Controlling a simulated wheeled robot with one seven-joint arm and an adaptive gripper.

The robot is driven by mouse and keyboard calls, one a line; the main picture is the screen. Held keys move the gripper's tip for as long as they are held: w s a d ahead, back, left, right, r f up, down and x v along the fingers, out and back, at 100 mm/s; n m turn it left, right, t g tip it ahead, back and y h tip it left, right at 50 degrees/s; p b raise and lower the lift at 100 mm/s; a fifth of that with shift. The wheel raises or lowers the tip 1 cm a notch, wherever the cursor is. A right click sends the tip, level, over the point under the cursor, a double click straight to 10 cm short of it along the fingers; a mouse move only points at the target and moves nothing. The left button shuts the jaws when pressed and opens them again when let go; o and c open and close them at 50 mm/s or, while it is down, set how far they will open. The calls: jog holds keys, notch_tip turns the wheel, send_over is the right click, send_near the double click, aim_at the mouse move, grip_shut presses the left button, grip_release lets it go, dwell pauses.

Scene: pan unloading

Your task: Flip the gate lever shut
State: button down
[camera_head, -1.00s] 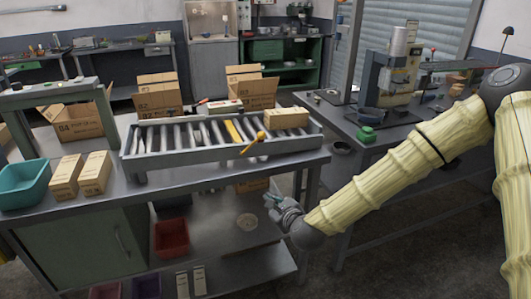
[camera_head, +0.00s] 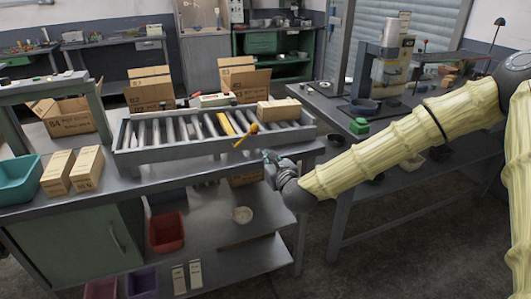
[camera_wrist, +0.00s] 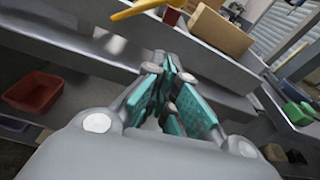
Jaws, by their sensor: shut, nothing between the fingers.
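The gate lever (camera_head: 245,135) is a yellow arm with a round yellow knob at the front edge of the roller conveyor (camera_head: 140,156). A yellow bar, apparently the lever (camera_wrist: 134,10), shows at the top of the wrist view. My gripper (camera_head: 268,157) is just below and right of the knob, in front of the conveyor. A gap shows between them. Its teal-padded fingers are together in the wrist view (camera_wrist: 172,72), with nothing held.
A small carton (camera_head: 279,110) sits at the conveyor's right end. Open cartons (camera_head: 150,92) stand behind. Two cartons (camera_head: 87,168) and a teal bin (camera_head: 15,181) stand left. A red bin (camera_head: 166,231) is below.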

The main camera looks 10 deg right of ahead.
jog(key=p+x, duration=0.1)
jog(key=x, duration=0.7)
jog(key=shift+w+a+p, duration=0.1)
jog(key=shift+w+p, duration=0.15)
jog(key=shift+p, duration=0.05)
jog(key=shift+w+r, duration=0.15)
jog(key=shift+r, duration=0.2)
jog(key=shift+s+a+r+p, duration=0.15)
jog(key=shift+r+p, duration=0.1)
jog(key=shift+r, duration=0.25)
jog(key=shift+s+d+r+p, duration=0.1)
jog(key=shift+r+p, duration=0.15)
jog(key=shift+r, duration=0.25)
jog(key=shift+s+a+r+p, duration=0.15)
jog(key=shift+r+p, duration=0.1)
jog(key=shift+r, duration=0.3)
jog(key=shift+d, duration=0.1)
